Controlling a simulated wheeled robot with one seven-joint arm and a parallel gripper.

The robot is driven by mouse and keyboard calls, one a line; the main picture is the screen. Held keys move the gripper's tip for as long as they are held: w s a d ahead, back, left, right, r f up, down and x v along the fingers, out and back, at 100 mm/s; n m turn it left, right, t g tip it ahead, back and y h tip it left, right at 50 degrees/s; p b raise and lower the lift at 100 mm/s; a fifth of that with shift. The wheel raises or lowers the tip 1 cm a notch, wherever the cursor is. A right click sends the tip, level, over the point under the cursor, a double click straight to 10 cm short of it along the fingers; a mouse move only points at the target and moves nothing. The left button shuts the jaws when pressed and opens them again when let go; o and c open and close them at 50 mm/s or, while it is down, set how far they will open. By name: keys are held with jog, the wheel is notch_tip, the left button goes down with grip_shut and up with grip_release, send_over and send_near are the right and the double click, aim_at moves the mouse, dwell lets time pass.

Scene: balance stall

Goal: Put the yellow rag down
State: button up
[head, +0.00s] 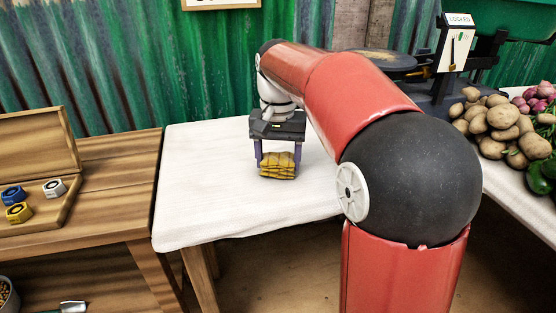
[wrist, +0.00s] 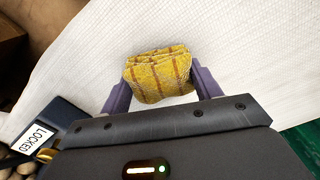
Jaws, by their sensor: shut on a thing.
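The yellow rag (head: 278,166) is a folded, checked cloth between the fingers of my gripper (head: 277,160). My gripper is shut on it, with one purple finger at each side. In the wrist view the rag (wrist: 158,74) sits between the two fingers of my gripper (wrist: 160,85), with brownish stripes on its folds. The rag is over the white-covered table (head: 200,205). I cannot tell whether its underside touches the cloth.
The white table is bare around the rag. A wooden table (head: 115,165) at left holds an open box (head: 62,208) with several coloured pieces. A balance scale with a "LOCKED" sign (head: 457,42), potatoes (head: 497,122) and other vegetables stand at right. A green corrugated wall (head: 130,60) is behind.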

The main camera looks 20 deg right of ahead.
aim_at(278, 157)
jog(key=shift+f, duration=0.25)
jog(key=o, duration=0.9)
notch_tip(278, 157, up, 12)
jog(key=p, duration=0.3)
jog(key=s+f+n+t, duration=0.1)
jog(key=s+f+t, duration=0.1)
jog(key=s+f, duration=0.3)
jog(key=s+f+n+t, duration=0.1)
jog(key=s+f+n, duration=0.1)
jog(key=s+f, duration=0.3)
jog(key=s+f+n+t, duration=0.1)
jog(key=s+f, duration=0.4)
jog(key=s, duration=0.7)
jog(key=shift+f+n+t, duration=0.2)
jog(key=shift+n+t, duration=0.1)
jog(key=shift+t, duration=0.5)
jog(key=shift+o, duration=0.3)
